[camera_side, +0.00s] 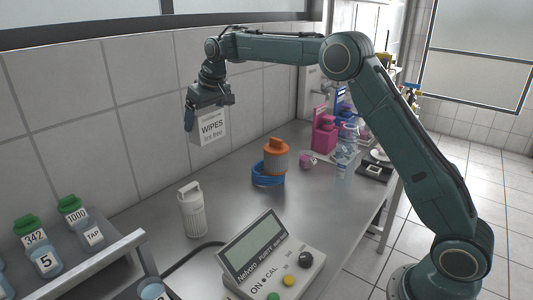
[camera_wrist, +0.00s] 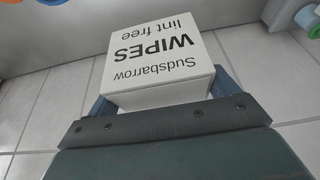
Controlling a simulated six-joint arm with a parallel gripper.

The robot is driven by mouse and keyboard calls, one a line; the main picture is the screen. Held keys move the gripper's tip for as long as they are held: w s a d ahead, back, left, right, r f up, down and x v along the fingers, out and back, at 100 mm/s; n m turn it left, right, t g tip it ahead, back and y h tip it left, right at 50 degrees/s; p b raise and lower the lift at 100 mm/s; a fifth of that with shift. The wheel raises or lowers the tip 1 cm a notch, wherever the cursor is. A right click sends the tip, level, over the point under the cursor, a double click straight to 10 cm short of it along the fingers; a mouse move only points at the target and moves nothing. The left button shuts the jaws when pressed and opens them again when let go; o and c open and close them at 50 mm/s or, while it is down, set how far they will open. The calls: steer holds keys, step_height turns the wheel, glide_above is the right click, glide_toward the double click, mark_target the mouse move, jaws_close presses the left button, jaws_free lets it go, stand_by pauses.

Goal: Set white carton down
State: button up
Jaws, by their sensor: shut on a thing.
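The white carton (camera_side: 211,127) is labelled "WIPES lint free" and hangs in the air in front of the tiled wall, above the grey bench (camera_side: 215,262). My gripper (camera_side: 208,100) is shut on it from above. In the wrist view the carton (camera_wrist: 155,60) sits between the two fingers of my gripper (camera_wrist: 160,100), its printed face towards the camera. The label there reads "Sudsbarrow WIPES lint free", upside down.
A white filter cartridge (camera_side: 192,212) and an orange-lidded jar (camera_side: 275,158) by a blue ring (camera_side: 268,178) stand on the bench. A purity meter (camera_side: 262,258) is at the front. Green-capped bottles (camera_side: 80,222) stand on a rack at left. Bench space behind the white cartridge looks clear.

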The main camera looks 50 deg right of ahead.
steer(key=s+d+m+h, duration=0.1)
steer(key=s+d+m, duration=0.15)
steer(key=s, duration=0.95)
steer(key=s+d+m+h, duration=0.15)
steer(key=s+d, duration=0.25)
steer(key=s, duration=0.8)
step_height(320, 180, down, 16)
steer(key=shift+a+m+y, duration=0.15)
steer(key=shift+m+y, duration=0.15)
steer(key=shift+y, duration=0.05)
steer(key=shift+f, duration=1.85)
steer(key=shift+f, duration=0.1)
steer(key=o, duration=0.6)
steer(key=shift+o, duration=1.3)
